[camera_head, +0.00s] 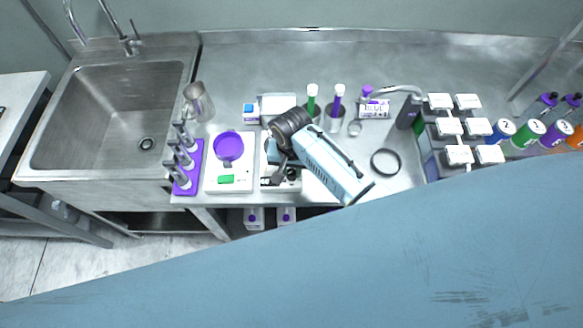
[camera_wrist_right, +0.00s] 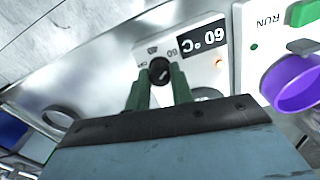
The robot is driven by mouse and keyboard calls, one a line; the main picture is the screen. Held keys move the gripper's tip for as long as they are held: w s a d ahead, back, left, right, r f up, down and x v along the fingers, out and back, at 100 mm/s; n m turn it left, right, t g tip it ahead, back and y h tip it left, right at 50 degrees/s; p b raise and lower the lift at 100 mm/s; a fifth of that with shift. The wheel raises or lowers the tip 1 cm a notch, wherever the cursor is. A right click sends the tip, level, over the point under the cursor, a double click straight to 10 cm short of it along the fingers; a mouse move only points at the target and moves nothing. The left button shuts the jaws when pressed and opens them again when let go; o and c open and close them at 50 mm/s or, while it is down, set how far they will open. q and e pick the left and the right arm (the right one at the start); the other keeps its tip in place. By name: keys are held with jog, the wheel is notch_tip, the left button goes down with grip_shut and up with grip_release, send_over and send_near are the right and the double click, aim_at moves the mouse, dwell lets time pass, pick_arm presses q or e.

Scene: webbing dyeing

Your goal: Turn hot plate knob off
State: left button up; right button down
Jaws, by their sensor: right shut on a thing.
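The hot plate is a white box with a control face, largely covered by my right arm in the head view (camera_head: 294,186). In the right wrist view the front panel of the hot plate (camera_wrist_right: 200,75) appears upside down, with a black display reading 60 °C and a small orange light. The black knob (camera_wrist_right: 159,70) sits on that panel among printed marks. My right gripper (camera_wrist_right: 160,84) has its two green fingers on either side of the knob, shut on it. In the head view the right gripper (camera_head: 279,174) is at the hot plate's front. My left gripper is not in view.
A purple rack (camera_head: 186,168) and sink (camera_head: 110,115) lie further left. A black ring (camera_head: 385,162), cylinders and white-capped bottles stand to the right.

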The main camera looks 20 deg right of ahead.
aim_at(291, 172)
jog(key=n, duration=1.1)
jog(key=shift+n, duration=0.3)
jog(key=n, duration=1.1)
dwell(0.4)
jog(key=c, duration=1.2)
grip_release()
jog(key=shift+r, duration=0.1)
notch_tip(291, 172, up, 13)
jog(key=shift+r, duration=0.15)
